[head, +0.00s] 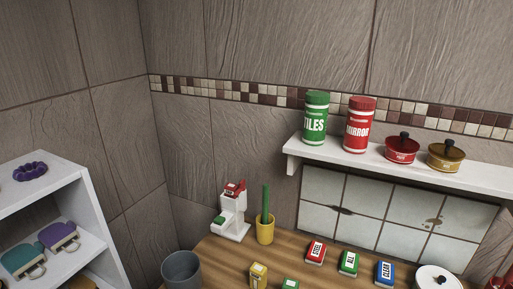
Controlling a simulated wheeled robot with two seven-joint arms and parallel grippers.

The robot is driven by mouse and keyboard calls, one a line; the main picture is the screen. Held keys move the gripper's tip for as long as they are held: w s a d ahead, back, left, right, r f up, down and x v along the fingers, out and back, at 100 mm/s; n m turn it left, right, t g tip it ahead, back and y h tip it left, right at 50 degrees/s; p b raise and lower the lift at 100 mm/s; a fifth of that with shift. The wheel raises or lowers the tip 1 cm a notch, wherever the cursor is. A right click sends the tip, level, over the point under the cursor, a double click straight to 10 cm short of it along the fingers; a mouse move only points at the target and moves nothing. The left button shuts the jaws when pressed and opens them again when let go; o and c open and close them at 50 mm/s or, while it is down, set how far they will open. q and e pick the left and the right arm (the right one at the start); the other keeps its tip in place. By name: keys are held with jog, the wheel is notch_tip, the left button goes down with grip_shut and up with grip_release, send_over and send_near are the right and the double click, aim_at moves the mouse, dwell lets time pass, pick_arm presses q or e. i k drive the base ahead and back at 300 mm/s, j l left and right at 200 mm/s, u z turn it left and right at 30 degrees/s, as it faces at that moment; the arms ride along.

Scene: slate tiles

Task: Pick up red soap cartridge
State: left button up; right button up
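A small red block with a white label (316,252), its lettering hard to read, lies on the wooden counter. Another small red piece with a white label (234,189) sits in the top of a white stand or dispenser (237,228). I cannot tell for certain which of the two is the red soap cartridge. A green piece (219,219) sits lower on the same white stand. Neither of my grippers is in view.
Green (349,263) and blue (385,273) labelled blocks lie right of the red one. A yellow cup (265,232), grey bin (181,270) and yellow block (258,275) stand nearby. A white wall shelf (400,167) holding canisters and pots overhangs the right. White shelving (85,215) stands left.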

aim_at(230, 188)
jog(key=z, duration=0.8)
jog(key=i+j+z, duration=0.1)
jog(key=j+z, duration=0.35)
jog(key=j, duration=0.2)
jog(key=j+z, duration=0.5)
jog(key=j, duration=0.2)
